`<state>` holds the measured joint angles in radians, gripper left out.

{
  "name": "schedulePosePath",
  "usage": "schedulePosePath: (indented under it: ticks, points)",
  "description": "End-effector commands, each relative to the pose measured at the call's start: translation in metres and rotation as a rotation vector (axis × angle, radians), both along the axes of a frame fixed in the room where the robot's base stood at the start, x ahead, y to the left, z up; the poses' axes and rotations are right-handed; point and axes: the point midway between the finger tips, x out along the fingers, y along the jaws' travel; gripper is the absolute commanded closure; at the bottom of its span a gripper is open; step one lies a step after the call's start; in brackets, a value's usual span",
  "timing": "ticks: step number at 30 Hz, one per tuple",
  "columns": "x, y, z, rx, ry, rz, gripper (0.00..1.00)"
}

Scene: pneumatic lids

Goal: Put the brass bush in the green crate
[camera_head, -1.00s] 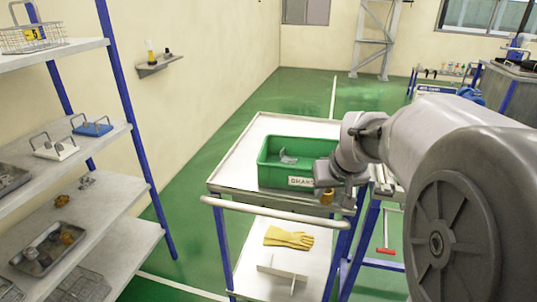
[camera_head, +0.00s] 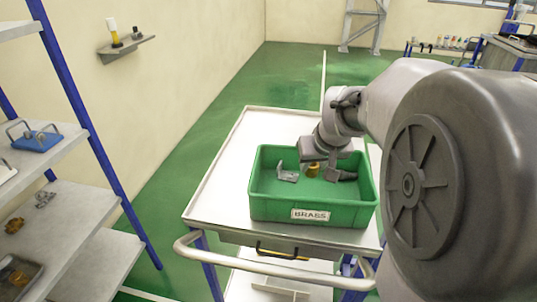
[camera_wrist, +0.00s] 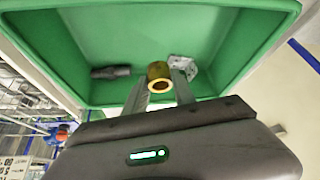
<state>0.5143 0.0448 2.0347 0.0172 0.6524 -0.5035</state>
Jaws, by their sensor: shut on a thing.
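The green crate (camera_head: 275,209) stands on the cart top, with a white label reading BRASS on its front. My gripper (camera_head: 313,168) is over the crate opening, pointing down. It is shut on the brass bush (camera_head: 313,171), a short golden ring. In the wrist view the bush (camera_wrist: 159,78) sits between the two fingertips (camera_wrist: 160,88), with the crate's inside (camera_wrist: 130,45) behind it. Whether the bush touches the crate floor I cannot tell. A grey metal bracket (camera_head: 287,174) lies in the crate, left of my gripper. A dark grey part (camera_wrist: 110,72) also lies inside.
The white cart top (camera_head: 222,190) has free room left of and behind the crate. The cart's handle rail (camera_head: 270,262) runs along its front. A shelf rack (camera_head: 75,215) with several parts stands at the left. A small wall shelf (camera_head: 127,48) is further back.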

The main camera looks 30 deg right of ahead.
Motion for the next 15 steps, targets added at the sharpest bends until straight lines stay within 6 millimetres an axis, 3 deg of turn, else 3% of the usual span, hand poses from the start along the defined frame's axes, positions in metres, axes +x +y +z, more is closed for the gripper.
schedulePosePath:
  ticks: [1,9,15]
  points:
    - [0.0,0.0,-0.019,0.002,0.003,0.0,1.0]
    - [0.0,0.0,-0.075,0.0,0.003,0.001,1.0]
    - [0.0,0.0,-0.075,0.0,0.0,0.0,1.0]
